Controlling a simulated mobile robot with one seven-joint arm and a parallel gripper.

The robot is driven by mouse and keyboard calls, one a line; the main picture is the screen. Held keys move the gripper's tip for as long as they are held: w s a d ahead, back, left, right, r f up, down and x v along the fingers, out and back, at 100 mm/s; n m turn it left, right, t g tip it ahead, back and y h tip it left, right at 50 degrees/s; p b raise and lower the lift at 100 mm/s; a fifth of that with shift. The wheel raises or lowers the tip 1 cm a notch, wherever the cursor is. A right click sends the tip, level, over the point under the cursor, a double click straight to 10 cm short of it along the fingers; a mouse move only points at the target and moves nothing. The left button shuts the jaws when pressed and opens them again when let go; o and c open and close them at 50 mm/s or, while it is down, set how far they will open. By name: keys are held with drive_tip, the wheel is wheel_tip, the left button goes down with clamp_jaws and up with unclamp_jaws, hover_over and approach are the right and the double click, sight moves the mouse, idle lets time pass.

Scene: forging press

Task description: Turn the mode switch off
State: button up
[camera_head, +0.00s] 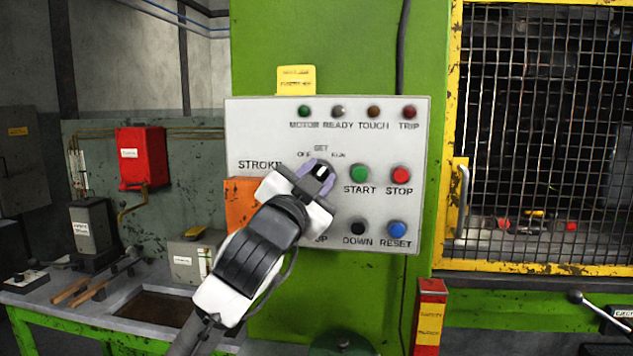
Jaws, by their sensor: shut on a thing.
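The pale grey control panel (260,125) is mounted on the green press column. The mode switch (320,170) is on the panel below the labels OFF, SET and RUN. Its dark knob with a white mark shows between my fingertips, and the rest of it is hidden. My gripper (316,175) reaches up from the lower left and is shut on the knob. I cannot tell for certain which label the white mark points to.
Close right of my gripper are the green START button (359,174) and red STOP button (401,174). Below are the black DOWN button (359,228) and blue RESET button (396,229). An orange part (240,205) on the panel's left is partly behind my arm.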

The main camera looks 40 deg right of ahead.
drive_tip(key=n+t+b, duration=0.1)
drive_tip(key=n, duration=0.2)
drive_tip(key=n+t, duration=0.2)
drive_tip(key=n, duration=0.1)
drive_tip(key=shift+s+d+f+y+b, duration=0.1)
drive_tip(key=shift+f+y+b, duration=0.1)
drive_tip(key=shift+y+b, duration=0.2)
drive_tip(key=n+t+y, duration=0.1)
drive_tip(key=n, duration=0.3)
drive_tip(key=n+t+y, duration=0.1)
drive_tip(key=n+t, duration=0.1)
drive_tip(key=n, duration=0.2)
drive_tip(key=shift+r+y, duration=0.1)
drive_tip(key=shift+y, duration=0.3)
drive_tip(key=n+t+y, duration=0.1)
drive_tip(key=n, duration=0.1)
drive_tip(key=n+y, duration=0.1)
drive_tip(key=n, duration=0.2)
drive_tip(key=shift+t, duration=0.4)
drive_tip(key=shift+n+t+y, duration=0.3)
drive_tip(key=shift+n+y, duration=0.8)
drive_tip(key=shift+n, duration=1.1)
drive_tip(key=o, duration=0.6)
drive_tip(key=shift+r, duration=0.1)
